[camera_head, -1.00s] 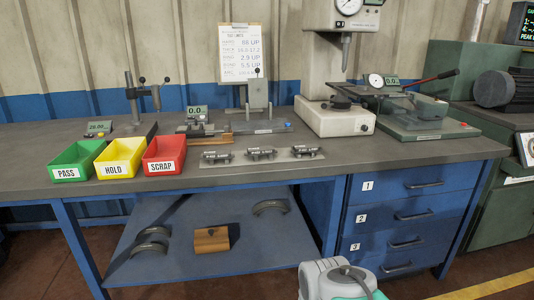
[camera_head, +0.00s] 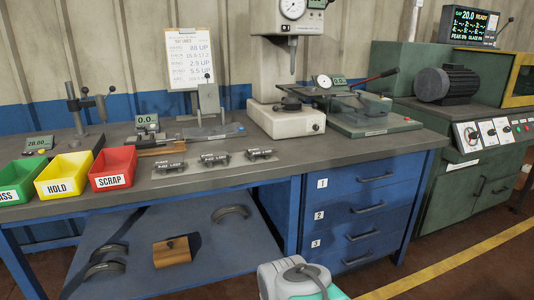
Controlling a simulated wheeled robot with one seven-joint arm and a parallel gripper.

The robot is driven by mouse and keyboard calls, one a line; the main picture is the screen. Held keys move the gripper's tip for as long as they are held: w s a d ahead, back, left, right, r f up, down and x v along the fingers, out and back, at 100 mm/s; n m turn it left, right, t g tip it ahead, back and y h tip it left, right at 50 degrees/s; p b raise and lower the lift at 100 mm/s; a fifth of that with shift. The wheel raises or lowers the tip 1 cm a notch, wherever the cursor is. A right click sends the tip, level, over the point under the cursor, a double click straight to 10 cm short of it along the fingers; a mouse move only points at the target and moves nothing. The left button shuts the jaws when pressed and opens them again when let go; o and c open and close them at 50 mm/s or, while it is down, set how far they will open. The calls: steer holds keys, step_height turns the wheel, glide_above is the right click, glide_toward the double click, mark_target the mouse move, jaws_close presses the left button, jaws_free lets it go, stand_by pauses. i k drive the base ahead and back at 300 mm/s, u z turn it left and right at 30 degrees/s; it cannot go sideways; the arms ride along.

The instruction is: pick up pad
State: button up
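Three small dark pads lie in a row on a light mat (camera_head: 186,176) near the front of the grey workbench top. The left pad (camera_head: 171,167), the middle pad (camera_head: 214,159) and the right pad (camera_head: 259,154) each have a label in front of or on them, too small to read. They are apart from each other. Part of my arm shows at the bottom centre, below the bench top and well away from the pads. My gripper is not visible in this view.
Green, yellow (camera_head: 64,188) and red (camera_head: 112,181) bins stand left of the pads. Gauges and a hardness tester (camera_head: 287,121) stand behind. Blue drawers (camera_head: 362,205) are below right. Curved shoes and a brown block (camera_head: 172,252) lie on the lower shelf. A green machine (camera_head: 460,160) stands at right.

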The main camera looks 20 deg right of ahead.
mark_target(255, 151)
steer(key=z, duration=0.7)
steer(key=i, duration=1.2)
steer(key=u, duration=2.7)
